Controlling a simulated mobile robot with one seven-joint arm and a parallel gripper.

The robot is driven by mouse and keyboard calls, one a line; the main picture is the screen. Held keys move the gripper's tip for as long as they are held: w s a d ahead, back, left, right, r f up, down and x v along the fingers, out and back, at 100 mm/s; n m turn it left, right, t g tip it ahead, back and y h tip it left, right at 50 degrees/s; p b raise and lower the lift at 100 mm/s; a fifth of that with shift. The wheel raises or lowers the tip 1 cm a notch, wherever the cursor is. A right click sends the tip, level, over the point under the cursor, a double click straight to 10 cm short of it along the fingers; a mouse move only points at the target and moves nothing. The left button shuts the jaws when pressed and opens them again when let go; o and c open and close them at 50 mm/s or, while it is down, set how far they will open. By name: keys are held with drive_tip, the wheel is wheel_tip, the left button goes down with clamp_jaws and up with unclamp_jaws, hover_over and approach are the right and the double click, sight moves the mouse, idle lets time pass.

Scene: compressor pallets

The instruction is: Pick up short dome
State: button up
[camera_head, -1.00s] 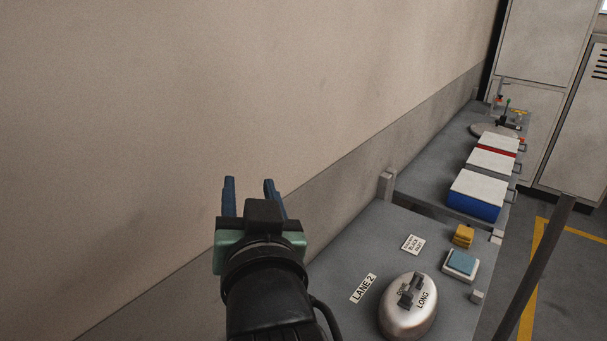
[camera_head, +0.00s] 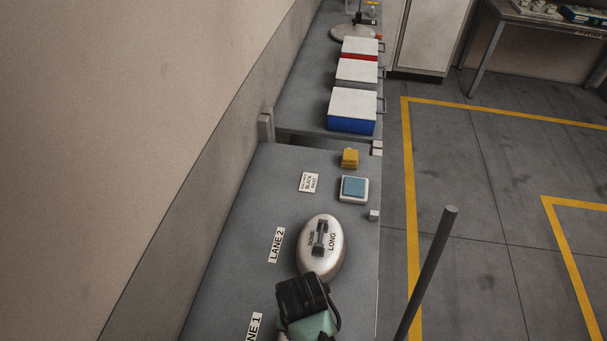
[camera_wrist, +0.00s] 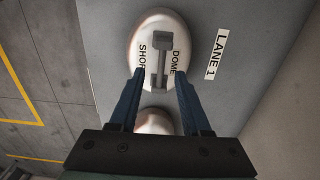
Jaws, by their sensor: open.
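The short dome (camera_wrist: 152,32) shows in the wrist view, a pale rounded cover marked "SHOR…" and "DOME", with a grey bar handle. It lies by the LANE 1 label (camera_wrist: 216,54). My gripper (camera_wrist: 160,72) is open and empty. Its two blue fingers appear on either side of the handle's near end, but I cannot tell their height above it. In the head view my wrist is at the bottom and its fingers are hidden. The short dome cannot be made out there. The long dome (camera_head: 320,247) sits by the LANE 2 label (camera_head: 277,245).
Part of another pale rounded thing (camera_wrist: 154,123) shows between my fingers. Farther along the bench are a blue-topped block (camera_head: 354,188), a yellow block (camera_head: 349,158) and a blue bin (camera_head: 351,123). A wall runs along the left. A grey post (camera_head: 430,265) stands right of the bench.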

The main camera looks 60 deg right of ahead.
drive_tip(key=shift+w+d+f+p, duration=0.15)
drive_tip(key=shift+f+p, duration=0.2)
drive_tip(key=shift+f, duration=1.15)
drive_tip(key=shift+w+d+f+p, duration=0.1)
drive_tip(key=shift+f+p, duration=0.25)
drive_tip(key=shift+f, duration=1.1)
clamp_jaws()
drive_tip(key=shift+r, duration=0.1)
